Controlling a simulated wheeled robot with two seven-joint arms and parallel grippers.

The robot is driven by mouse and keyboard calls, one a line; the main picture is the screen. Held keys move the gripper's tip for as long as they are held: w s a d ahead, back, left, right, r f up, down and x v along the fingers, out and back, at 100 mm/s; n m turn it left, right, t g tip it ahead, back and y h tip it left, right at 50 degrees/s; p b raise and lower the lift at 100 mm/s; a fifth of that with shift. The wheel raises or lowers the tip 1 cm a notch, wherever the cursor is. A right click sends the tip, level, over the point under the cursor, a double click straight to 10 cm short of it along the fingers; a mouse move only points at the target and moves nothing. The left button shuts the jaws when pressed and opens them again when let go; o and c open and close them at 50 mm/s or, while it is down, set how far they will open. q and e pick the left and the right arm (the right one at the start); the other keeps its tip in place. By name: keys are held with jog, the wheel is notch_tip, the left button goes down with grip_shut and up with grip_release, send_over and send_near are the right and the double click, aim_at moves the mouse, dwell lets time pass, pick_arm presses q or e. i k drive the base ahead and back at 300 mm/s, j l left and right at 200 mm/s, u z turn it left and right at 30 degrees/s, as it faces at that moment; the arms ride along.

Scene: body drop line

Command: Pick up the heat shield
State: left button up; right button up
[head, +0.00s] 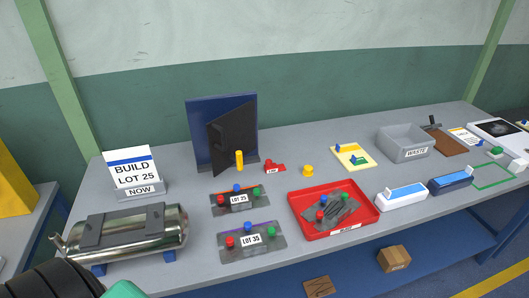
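No part carries the words heat shield. Two dark grey plates with red, blue and green knobs lie on the table: one marked LOT 25 (221,206), and nearer the front one marked LOT 35 (263,252). A similar grey plate (343,211) with knobs lies in a red tray (363,226). A sign (132,168) reads BUILD LOT 25 NOW. A shiny metal canister (160,240) with dark straps rests on blue supports at the left. A black ribbed part with a green piece, likely my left arm, shows at the bottom left. Neither gripper's fingers are in view.
A blue panel with a black plate (232,140) stands at the back. A yellow cylinder, a red block (274,168), a yellow pad (352,156) and a grey WASTE bin (406,143) stand rightward. White and blue boxes (402,193) line the front right. A carton (394,258) sits below.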

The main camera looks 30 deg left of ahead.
aim_at(244, 200)
jog(key=k+u, duration=0.15)
jog(key=u, duration=0.95)
jog(key=i+l+u, duration=0.1)
jog(key=l, duration=0.55)
jog(key=i+u, duration=0.05)
